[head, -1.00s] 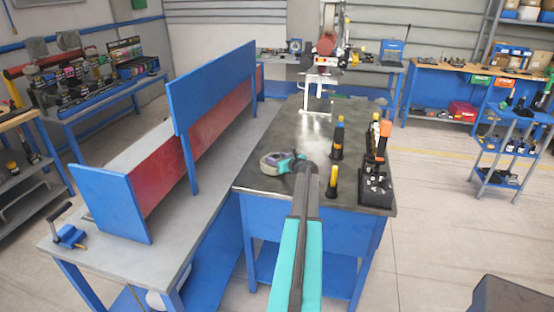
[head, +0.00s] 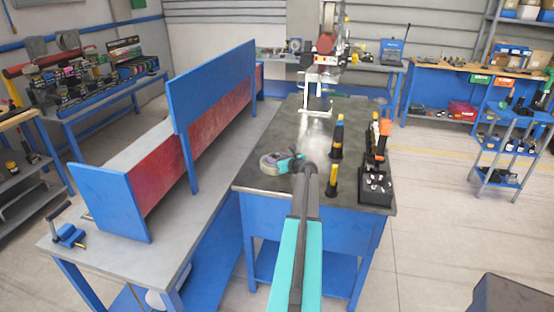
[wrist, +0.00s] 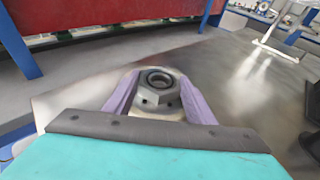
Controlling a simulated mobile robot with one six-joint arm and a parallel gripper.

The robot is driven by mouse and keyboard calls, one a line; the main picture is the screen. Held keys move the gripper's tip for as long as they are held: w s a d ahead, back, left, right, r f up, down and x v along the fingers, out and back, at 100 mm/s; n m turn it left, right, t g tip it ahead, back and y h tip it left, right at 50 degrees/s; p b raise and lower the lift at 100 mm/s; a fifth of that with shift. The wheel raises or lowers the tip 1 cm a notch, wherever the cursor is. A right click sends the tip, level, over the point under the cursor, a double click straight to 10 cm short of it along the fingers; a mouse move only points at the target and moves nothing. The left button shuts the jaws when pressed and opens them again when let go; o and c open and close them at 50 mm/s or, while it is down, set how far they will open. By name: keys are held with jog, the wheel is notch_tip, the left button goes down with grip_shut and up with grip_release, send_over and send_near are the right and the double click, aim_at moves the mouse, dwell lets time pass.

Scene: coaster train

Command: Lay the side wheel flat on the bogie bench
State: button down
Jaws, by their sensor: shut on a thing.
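The side wheel (head: 268,164) is a small pale grey round part at the near left of the dark-topped bogie bench (head: 262,184). The wrist view shows its metal hub with a hexagonal collar and dark bore (wrist: 159,84), facing up toward the camera. My gripper (head: 285,163) is shut on the wheel, with its purple fingers (wrist: 158,95) on either side of the hub. The wheel looks about level, low over or on the bench top; I cannot tell whether it touches. My teal gripper body hides its near side.
Black bottles with yellow tops (head: 333,181) and a black tray of small parts (head: 376,186) stand on the right of the bench. A white metal stand (head: 316,95) is at its far end. A blue and red long panel (head: 215,95) is on the left bench. The bench middle is clear.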

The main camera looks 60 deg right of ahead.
jog(key=shift+r, duration=0.15)
jog(key=c, duration=0.8)
grip_release()
jog(key=shift+o, duration=0.4)
jog(key=shift+f, duration=0.4)
jog(key=shift+b+v, duration=0.4)
jog(key=shift+v, duration=0.6)
jog(key=b+v, duration=0.3)
jog(key=v, duration=0.9)
jog(key=shift+r, duration=0.2)
jog(key=shift+r, duration=0.15)
